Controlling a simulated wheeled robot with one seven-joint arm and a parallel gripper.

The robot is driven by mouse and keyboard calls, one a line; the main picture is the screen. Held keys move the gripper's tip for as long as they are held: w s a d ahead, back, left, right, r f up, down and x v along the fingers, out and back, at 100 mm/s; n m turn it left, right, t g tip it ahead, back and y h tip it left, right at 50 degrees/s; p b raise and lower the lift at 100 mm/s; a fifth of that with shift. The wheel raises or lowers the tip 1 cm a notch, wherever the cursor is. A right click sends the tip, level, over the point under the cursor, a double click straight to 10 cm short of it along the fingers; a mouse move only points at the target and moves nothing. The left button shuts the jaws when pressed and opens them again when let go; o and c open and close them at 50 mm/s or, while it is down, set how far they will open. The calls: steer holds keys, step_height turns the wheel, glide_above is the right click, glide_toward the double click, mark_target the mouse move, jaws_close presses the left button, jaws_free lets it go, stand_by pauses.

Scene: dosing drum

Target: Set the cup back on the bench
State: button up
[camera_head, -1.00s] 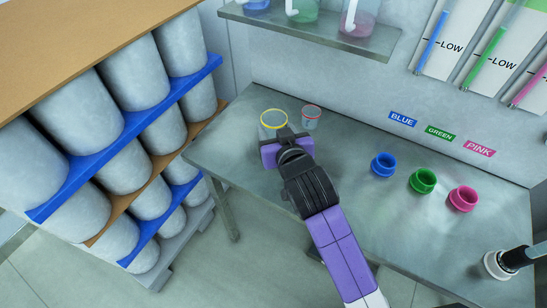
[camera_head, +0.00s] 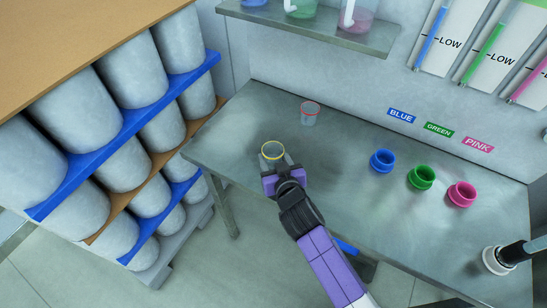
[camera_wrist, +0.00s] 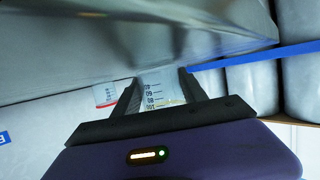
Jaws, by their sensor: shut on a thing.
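A clear cup with a yellow rim (camera_head: 273,150) is at my gripper (camera_head: 275,165) over the left part of the bench (camera_head: 340,178). In the wrist view, the cup (camera_wrist: 160,92), with its printed scale, sits between the two fingers of my gripper (camera_wrist: 160,98), which are shut on it. The fingers and palm hide its lower part. I cannot tell whether its base touches the bench. A second clear cup with a red rim (camera_head: 310,114) stands on the bench, apart, up and to the right; part of it shows in the wrist view (camera_wrist: 105,94).
Blue (camera_head: 382,162), green (camera_head: 422,177) and pink (camera_head: 461,194) round pots stand on the right of the bench, below colour labels. A shelf (camera_head: 310,28) with jugs hangs above. A rack (camera_head: 70,180) of grey drums stands left. The bench middle is clear.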

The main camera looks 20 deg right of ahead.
steer(key=shift+f, duration=0.15)
steer(key=o, duration=1.4)
steer(key=shift+c, duration=0.2)
steer(key=shift+r, duration=0.2)
steer(key=b+v, duration=0.1)
steer(key=v, duration=1.1)
